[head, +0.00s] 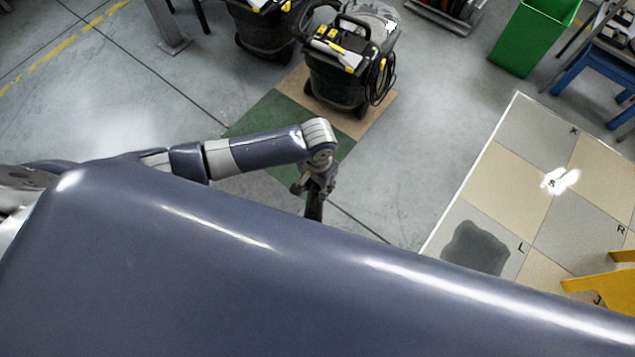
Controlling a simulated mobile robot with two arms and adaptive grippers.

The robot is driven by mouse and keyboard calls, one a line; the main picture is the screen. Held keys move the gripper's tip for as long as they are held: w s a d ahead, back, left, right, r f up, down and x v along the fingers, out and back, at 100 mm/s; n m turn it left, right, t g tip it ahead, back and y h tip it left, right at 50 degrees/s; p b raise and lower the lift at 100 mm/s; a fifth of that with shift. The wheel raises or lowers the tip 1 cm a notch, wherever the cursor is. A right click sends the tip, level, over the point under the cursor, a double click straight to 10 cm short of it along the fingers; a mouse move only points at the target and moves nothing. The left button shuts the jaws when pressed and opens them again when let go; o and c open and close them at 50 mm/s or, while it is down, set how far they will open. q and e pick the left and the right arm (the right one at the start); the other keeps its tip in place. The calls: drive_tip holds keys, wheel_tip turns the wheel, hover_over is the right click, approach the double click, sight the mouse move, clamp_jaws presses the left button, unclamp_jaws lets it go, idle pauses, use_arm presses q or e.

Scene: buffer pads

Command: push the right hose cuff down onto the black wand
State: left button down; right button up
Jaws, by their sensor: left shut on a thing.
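My left gripper (315,189) is at the end of my left arm, near the middle of the head view. It points down and is shut on a dark, narrow thing (314,210), which shows just below the fingers. I cannot tell whether this is the hose cuff or the black wand; its lower part is hidden behind my own large blue-grey body part in the foreground. Two black and grey cleaning machines stand at the top, the right one (338,88) nearer than the left one (262,34). My right gripper is not in view.
The right machine stands by green and tan floor squares (262,118). A tiled mat (497,187) with letters and a dark wet patch (474,248) lies at the right. A green bin (530,38), a blue stool (590,75) and a yellow frame (606,285) stand at right. Grey floor lies between.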

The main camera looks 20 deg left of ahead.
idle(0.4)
use_arm(q)
drive_tip(key=shift+f+p, duration=0.1)
drive_tip(key=shift+p, duration=0.3)
drive_tip(key=shift+f, duration=0.25)
idle(0.6)
drive_tip(key=c, duration=1.1)
unclamp_jaws()
drive_tip(key=shift+o, duration=0.2)
drive_tip(key=shift+r, duration=0.1)
